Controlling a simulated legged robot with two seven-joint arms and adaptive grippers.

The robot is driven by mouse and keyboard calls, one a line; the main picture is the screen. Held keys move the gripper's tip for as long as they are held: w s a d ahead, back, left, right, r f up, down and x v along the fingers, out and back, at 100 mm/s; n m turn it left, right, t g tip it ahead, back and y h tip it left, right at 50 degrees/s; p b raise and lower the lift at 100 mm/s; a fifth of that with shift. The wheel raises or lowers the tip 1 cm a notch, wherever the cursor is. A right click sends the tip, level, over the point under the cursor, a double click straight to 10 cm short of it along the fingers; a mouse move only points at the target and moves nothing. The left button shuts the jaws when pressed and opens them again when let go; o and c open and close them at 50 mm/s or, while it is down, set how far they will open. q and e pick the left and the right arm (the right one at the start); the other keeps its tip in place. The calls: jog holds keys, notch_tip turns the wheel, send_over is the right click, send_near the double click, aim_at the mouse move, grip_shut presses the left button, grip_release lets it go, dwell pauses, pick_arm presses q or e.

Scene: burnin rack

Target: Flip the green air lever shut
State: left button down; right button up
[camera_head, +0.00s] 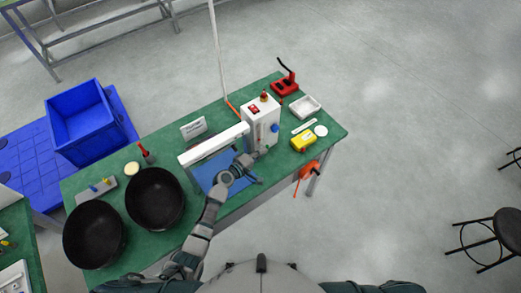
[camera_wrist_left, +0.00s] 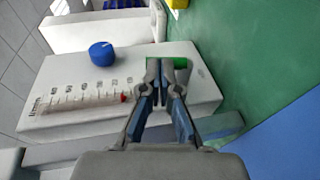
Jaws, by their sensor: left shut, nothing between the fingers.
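The green air lever (camera_wrist_left: 181,63) shows in the left wrist view as a small green piece at the edge of a white unit (camera_wrist_left: 70,72), just right of my fingertips. Part of it is hidden behind the right finger. I cannot tell whether the finger touches it. My left gripper (camera_wrist_left: 162,68) is shut and empty, its tips over the unit's face. In the head view my left gripper (camera_head: 250,160) is at the lower front of the white unit (camera_head: 262,122) on the green bench. The lever cannot be made out there. My right gripper is not in view.
A blue knob (camera_wrist_left: 102,53) and a scale tube (camera_wrist_left: 85,101) with a red mark are on the unit. On the bench (camera_head: 222,108) are a yellow box (camera_head: 303,142), a red tool (camera_head: 285,86), a white tray (camera_head: 306,106) and two black bowls (camera_head: 155,198) (camera_head: 94,234).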

pick_arm(q)
jog(key=shift+w+d+r+p, duration=0.15)
jog(key=shift+d+r+p, duration=0.2)
jog(key=shift+p, duration=0.75)
jog(key=shift+w+d+b, duration=0.2)
jog(key=shift+w+b, duration=0.1)
jog(key=shift+w+d, duration=0.1)
jog(key=shift+d, duration=0.1)
jog(key=shift+w+d+r, duration=0.15)
jog(key=shift+w+d, duration=0.05)
jog(key=shift+d, duration=0.1)
jog(key=v, duration=1.2)
jog(key=shift+r, duration=0.25)
jog(key=shift+g, duration=0.3)
